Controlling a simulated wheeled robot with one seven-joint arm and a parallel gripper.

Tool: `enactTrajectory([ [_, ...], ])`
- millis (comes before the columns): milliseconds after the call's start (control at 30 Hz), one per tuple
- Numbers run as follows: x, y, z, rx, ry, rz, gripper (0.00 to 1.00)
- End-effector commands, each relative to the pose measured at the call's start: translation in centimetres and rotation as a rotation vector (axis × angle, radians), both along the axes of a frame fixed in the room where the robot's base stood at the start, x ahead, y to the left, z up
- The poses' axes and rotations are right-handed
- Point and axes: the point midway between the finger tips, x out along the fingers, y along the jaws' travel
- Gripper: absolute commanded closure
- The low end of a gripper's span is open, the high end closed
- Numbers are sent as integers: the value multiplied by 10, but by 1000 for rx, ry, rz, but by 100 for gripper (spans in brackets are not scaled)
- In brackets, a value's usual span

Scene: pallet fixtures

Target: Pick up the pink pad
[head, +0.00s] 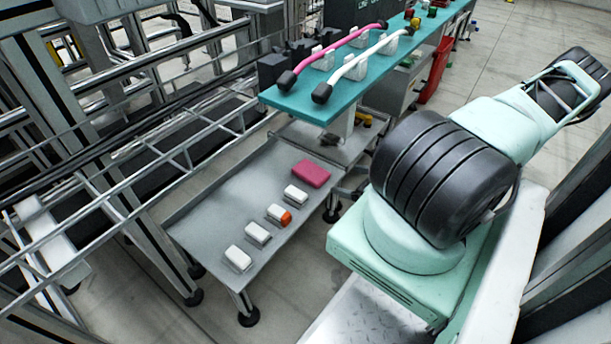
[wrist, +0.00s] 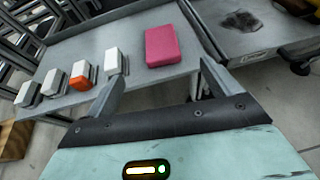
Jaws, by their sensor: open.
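The pink pad (head: 311,173) lies flat at the far right end of a low grey table (head: 190,215) in the head view. In the wrist view the pink pad (wrist: 163,46) is near the top middle, beyond the fingertips. My gripper (wrist: 160,85) is open and empty, its two fingers spread apart, with the pad ahead of the gap between them. The gripper itself does not show in the head view; my mint arm with black joint covers fills the right side there.
Several white blocks (head: 257,233) stand in a row beside the pad, one with an orange block (head: 286,218) against it. A teal shelf (head: 290,100) holding a pink bar (head: 330,52) and a white bar (head: 360,66) rises behind the table. Metal rails run along the left.

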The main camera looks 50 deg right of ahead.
Motion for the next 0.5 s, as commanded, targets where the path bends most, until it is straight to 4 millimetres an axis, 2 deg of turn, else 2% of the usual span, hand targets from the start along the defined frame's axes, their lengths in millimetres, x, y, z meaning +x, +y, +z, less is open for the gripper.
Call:
enactTrajectory([
  [300,62,1,-30,-2,1,9,11],
  [500,92,0,-41,-4,3,7,11],
])
